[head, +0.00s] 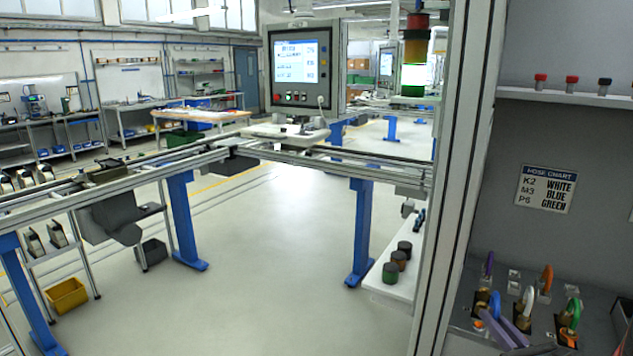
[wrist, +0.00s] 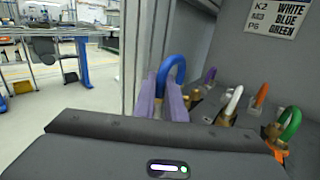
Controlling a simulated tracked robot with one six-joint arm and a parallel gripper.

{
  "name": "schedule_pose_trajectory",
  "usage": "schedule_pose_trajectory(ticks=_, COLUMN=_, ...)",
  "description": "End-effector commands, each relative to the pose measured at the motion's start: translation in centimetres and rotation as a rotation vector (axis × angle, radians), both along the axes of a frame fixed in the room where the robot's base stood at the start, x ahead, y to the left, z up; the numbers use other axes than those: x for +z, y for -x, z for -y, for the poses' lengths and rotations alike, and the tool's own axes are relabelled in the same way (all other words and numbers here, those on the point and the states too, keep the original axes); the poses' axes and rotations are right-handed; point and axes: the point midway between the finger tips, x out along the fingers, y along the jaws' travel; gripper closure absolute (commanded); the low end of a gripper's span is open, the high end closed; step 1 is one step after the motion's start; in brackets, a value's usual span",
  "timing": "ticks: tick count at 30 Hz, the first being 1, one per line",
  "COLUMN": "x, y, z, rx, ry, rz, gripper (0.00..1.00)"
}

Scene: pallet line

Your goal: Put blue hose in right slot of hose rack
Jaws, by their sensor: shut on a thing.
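The blue hose (wrist: 172,70) is a bent loop standing between the two purple fingers of my gripper (wrist: 171,97) in the wrist view. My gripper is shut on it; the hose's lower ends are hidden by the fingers. In the head view the blue hose (head: 494,303) shows just beyond my gripper (head: 498,320), over the dark rack area at the lower right. A white hose (head: 529,297) and a green hose (head: 573,310) stand upright to its right. I cannot tell whether the blue hose is seated or lifted, nor pick out the rack's right slot.
A purple hose (head: 488,265) and an orange hose (head: 547,277) stand farther back. A hose chart (head: 545,189) on the grey wall pairs K2 with white, M3 with blue, P6 with green. A tall metal post (head: 459,180) rises close on the left.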

Motion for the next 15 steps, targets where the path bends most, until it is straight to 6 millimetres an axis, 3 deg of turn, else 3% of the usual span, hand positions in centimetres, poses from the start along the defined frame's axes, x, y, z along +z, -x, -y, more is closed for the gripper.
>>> schedule_pose_trajectory(ticks=15, x=-9.8, y=-1.6, z=-15.1, rx=0.225, ry=-0.006, rz=-0.004, gripper=1.00)
